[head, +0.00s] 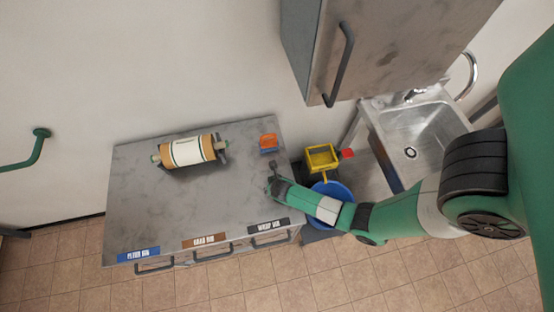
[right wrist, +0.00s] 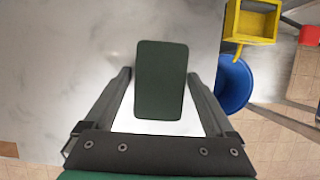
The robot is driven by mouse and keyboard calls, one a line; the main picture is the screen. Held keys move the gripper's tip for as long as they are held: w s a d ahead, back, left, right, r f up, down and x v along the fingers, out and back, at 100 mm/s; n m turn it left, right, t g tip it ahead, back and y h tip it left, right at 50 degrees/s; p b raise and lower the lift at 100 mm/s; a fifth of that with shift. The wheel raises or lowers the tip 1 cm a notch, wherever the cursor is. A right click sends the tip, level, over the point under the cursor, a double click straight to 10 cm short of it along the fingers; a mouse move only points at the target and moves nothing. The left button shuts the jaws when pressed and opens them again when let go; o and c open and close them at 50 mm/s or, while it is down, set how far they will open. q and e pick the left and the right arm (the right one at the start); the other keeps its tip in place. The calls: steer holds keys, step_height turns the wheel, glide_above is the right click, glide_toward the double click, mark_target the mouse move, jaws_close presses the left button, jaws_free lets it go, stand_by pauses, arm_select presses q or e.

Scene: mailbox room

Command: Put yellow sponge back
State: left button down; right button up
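No yellow sponge face shows in either view. In the right wrist view a dark green rectangular pad (right wrist: 161,80) sits between the fingers of my right gripper (right wrist: 160,78). Its long side runs along the fingers and its far end reaches past the fingertips. Its sides lie very close to both fingers; I cannot tell whether they touch. In the head view my right gripper (head: 272,183) is over the right part of the metal counter (head: 225,200), and the pad is not clear there. My left gripper is out of view.
A roll (head: 187,151) on a holder and a small orange item (head: 268,143) are on the counter. Right of it are a yellow basket (head: 321,157), a blue bucket (head: 343,190) and a red item (head: 347,153). A sink (head: 425,130) and a wall cabinet (head: 385,45) stand further right.

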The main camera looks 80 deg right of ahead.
steer(key=shift+o, duration=0.2)
steer(key=shift+r, duration=0.1)
steer(key=shift+a+r+p, duration=0.1)
steer(key=shift+r+p, duration=0.2)
steer(key=shift+r, duration=0.05)
steer(key=p+v, duration=0.4)
steer(key=v, duration=0.7)
steer(key=shift+r, duration=0.15)
